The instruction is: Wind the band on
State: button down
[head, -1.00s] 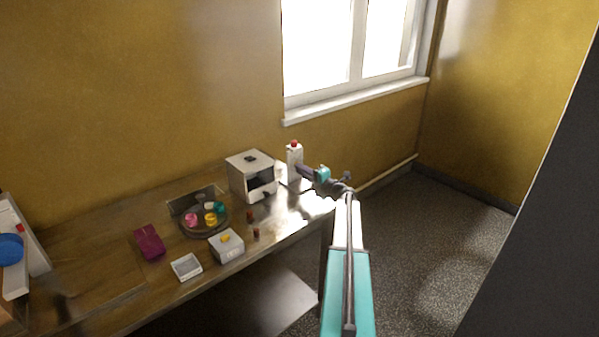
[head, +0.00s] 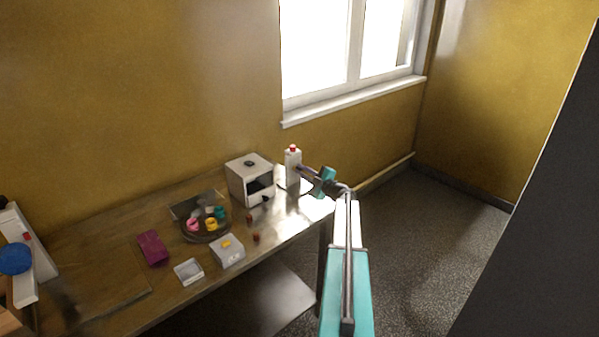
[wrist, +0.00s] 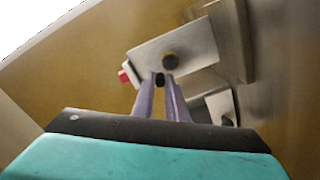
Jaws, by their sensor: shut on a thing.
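A tall white unit with a red top (head: 292,166) stands at the right end of the table. It shows in the wrist view as a white block (wrist: 195,48) with a red part at its left and a dark round knob (wrist: 169,60) on its face. My gripper (wrist: 160,82) is at this unit, its two purple-grey fingers shut on a small black piece (wrist: 160,79) just below the knob. The piece looks like a crank handle, but its join to the unit is hidden. In the head view my gripper (head: 303,170) reaches the unit from the right.
A white box with a dark opening (head: 250,182) stands left of the unit. Further left are a round dark tray (head: 205,236) with several coloured pieces, a grey box (head: 227,251), a small white tray (head: 189,271) and a magenta block (head: 153,248). The window wall is close behind.

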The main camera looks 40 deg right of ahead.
jog(key=shift+f, duration=0.2)
jog(key=c, duration=1.8)
grip_release()
jog(key=shift+o, duration=0.2)
jog(key=shift+r, duration=0.1)
jog(key=s+a+b, duration=0.1)
jog(key=s+b, duration=0.4)
jog(key=s, duration=0.9)
